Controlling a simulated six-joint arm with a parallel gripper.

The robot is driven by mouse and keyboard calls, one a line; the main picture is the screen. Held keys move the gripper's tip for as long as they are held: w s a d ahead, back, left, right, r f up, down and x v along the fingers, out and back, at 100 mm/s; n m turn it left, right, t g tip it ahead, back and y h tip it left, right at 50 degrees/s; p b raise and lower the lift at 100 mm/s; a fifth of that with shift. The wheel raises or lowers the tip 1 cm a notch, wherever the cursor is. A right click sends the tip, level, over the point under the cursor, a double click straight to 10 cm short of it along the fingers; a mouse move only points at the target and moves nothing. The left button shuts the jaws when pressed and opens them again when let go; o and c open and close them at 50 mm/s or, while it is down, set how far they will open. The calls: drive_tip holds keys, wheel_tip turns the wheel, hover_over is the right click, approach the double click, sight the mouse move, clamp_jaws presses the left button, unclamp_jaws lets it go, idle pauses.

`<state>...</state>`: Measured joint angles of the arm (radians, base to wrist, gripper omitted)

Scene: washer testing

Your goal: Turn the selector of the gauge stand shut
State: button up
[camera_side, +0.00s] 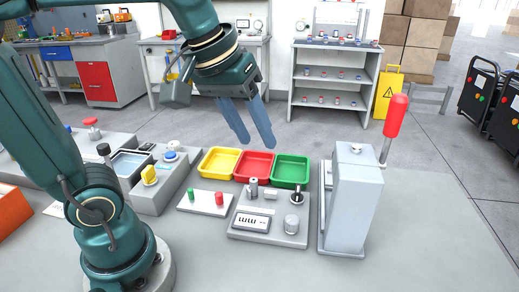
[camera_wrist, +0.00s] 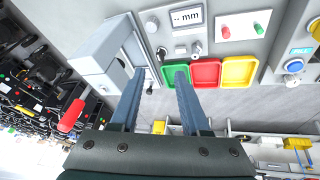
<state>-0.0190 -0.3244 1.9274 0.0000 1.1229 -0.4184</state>
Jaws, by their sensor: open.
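The gauge stand, a low grey plate (camera_side: 264,238) with a "mm" display (camera_side: 252,221), sits on the bench in front of the coloured trays. It carries several small grey posts or knobs, one a cylinder (camera_side: 292,224). Its display also shows in the wrist view (camera_wrist: 186,17). I cannot tell which part is the selector; a yellow knob (camera_side: 149,174) stands on a separate grey box to the left. My gripper (camera_side: 257,143) is open and empty, high above the trays and behind the stand in the side view. The fingers touch nothing.
Yellow (camera_side: 219,150), red (camera_side: 253,153) and green (camera_side: 290,158) trays stand behind the gauge stand. A tall grey press (camera_side: 354,205) with a red-handled lever (camera_side: 395,116) rises at right. A plate with green and red pegs (camera_side: 204,207) lies left. The front bench is clear.

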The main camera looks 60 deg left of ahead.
drive_tip(key=w+f+n+g, duration=0.1)
drive_tip(key=w+n, duration=0.1)
drive_tip(key=w, duration=0.5)
drive_tip(key=n+g, duration=0.2)
drive_tip(key=g, duration=0.1)
hover_over(298, 187)
drive_tip(key=f, duration=1)
drive_tip(key=shift+w+d+f, duration=0.1)
drive_tip(key=shift+w, duration=0.1)
drive_tip(key=shift+g, duration=0.4)
drive_tip(key=shift+s+f, duration=0.2)
drive_tip(key=shift+f, duration=3.3)
clamp_jaws()
